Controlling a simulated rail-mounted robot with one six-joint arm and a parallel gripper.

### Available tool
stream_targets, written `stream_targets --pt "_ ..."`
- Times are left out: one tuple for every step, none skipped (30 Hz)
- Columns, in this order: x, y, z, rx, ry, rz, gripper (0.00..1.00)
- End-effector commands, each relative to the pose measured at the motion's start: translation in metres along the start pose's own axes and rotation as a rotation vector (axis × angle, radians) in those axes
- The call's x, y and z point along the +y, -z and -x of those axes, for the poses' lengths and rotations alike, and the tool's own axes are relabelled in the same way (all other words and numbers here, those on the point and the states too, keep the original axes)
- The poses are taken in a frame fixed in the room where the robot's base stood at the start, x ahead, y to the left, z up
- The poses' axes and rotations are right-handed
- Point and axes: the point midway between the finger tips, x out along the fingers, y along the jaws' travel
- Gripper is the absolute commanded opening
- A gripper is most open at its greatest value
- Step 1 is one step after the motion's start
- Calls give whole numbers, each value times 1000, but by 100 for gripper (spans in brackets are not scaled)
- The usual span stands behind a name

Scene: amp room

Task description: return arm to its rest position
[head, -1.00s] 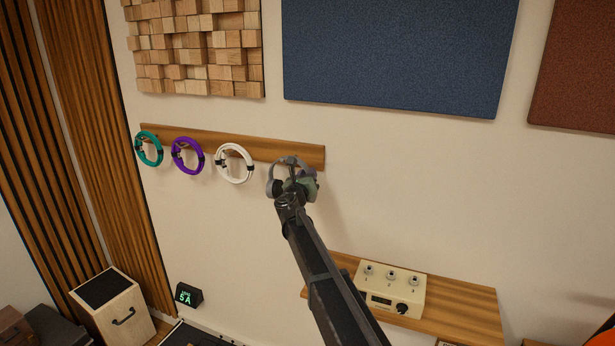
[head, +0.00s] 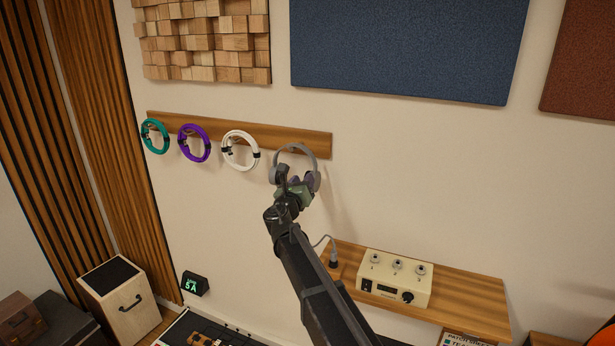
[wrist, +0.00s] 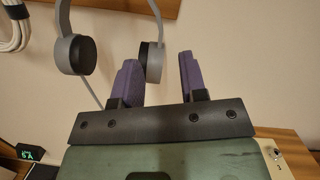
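My gripper (head: 300,187) is in front of the wall, just below and partly in front of the grey headphones (head: 296,149). In the wrist view, the gripper's two purple fingers (wrist: 158,62) stand apart with a gap between them, and they hold nothing. The headphones also show in the wrist view (wrist: 71,46), hanging from the wooden rail with both ear cups down. One ear cup shows behind the gap between the fingers. I cannot tell the exact distance between them. My arm reaches up from the lower right in the head view.
The wooden rail (head: 225,134) also carries teal (head: 155,149), purple (head: 208,152) and white (head: 256,162) cable coils. A wooden shelf (head: 470,312) below right of the arm holds a cream control box (head: 396,278).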

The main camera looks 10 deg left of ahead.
Motion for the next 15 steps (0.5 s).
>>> stream_targets --pt "0 0 0 0 0 -1 39" --pt "0 0 0 0 0 -9 39" --pt "0 0 0 0 2 -33 39" --pt "-1 0 0 1 8 -65 39" --pt "-3 1 0 7 21 -115 39" --pt "-8 6 1 32 49 -223 39" --pt "-14 13 3 64 81 -333 39" --pt "-23 23 10 106 123 -467 39" --pt "-38 42 24 180 202 -677 39" --pt "-52 60 38 241 280 -842 39" --pt "-67 80 50 296 365 -992 39" --pt "-86 107 68 362 490 -1170 39" --pt "-101 127 82 407 591 -1294 39" --pt "-115 147 98 449 702 -1411 39" --pt "-133 173 121 500 863 -1555 39"
